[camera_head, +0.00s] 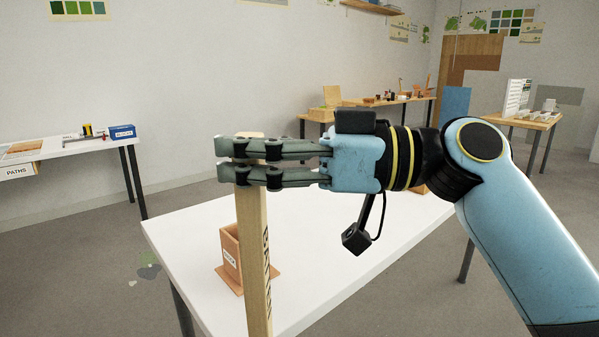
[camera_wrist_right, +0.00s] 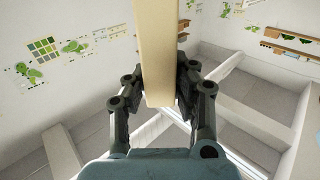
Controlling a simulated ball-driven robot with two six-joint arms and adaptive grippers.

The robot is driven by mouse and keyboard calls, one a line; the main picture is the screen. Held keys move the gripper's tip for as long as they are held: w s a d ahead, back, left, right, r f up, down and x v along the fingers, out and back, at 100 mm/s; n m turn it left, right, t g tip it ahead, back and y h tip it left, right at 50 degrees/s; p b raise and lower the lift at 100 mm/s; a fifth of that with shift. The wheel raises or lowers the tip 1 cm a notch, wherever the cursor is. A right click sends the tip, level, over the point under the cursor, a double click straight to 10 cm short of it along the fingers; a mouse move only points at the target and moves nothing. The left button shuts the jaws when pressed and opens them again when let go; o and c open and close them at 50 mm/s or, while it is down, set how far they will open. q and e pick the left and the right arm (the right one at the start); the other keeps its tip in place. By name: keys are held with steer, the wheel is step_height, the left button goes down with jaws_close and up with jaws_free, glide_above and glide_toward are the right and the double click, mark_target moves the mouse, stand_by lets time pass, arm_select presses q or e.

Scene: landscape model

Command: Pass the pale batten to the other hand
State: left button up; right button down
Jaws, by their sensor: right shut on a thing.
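The pale batten (camera_head: 252,262) hangs upright in the head view, with dark lettering on its side; its lower end runs out of the picture. My right gripper (camera_head: 243,162) comes in from the right and is shut around the batten near its top end. In the right wrist view the batten (camera_wrist_right: 157,60) lies between the two fingers of the same gripper (camera_wrist_right: 158,95). My left gripper is in neither view.
A white table (camera_head: 310,240) stands below the batten. An orange-brown open box (camera_head: 231,250) with a label stands on it, partly behind the batten. A side table (camera_head: 65,148) at the left holds a blue box (camera_head: 122,132). More tables stand along the back wall.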

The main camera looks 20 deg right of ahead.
steer(key=shift+s+a+r+n+g, duration=0.1)
steer(key=shift+a+r+n+g, duration=0.25)
steer(key=shift+a+r, duration=0.4)
steer(key=s+d+r+m+t+h, duration=0.2)
steer(key=d+r+m+t, duration=0.1)
steer(key=d+r+t, duration=0.1)
steer(key=w+a+f+n+g+y, duration=0.1)
steer(key=w+a+f+n+g, duration=0.1)
steer(key=f+n+g, duration=0.3)
steer(key=w+a+f+n+g+y, duration=0.1)
steer(key=w+a+f+n+g, duration=0.2)
steer(key=n+g, duration=0.4)
steer(key=f+g, duration=0.1)
steer(key=g, duration=0.5)
steer(key=shift+w+a+f+g, duration=0.15)
steer(key=shift+a+f+g, duration=0.1)
steer(key=shift+f+g, duration=0.15)
steer(key=shift+n, duration=0.25)
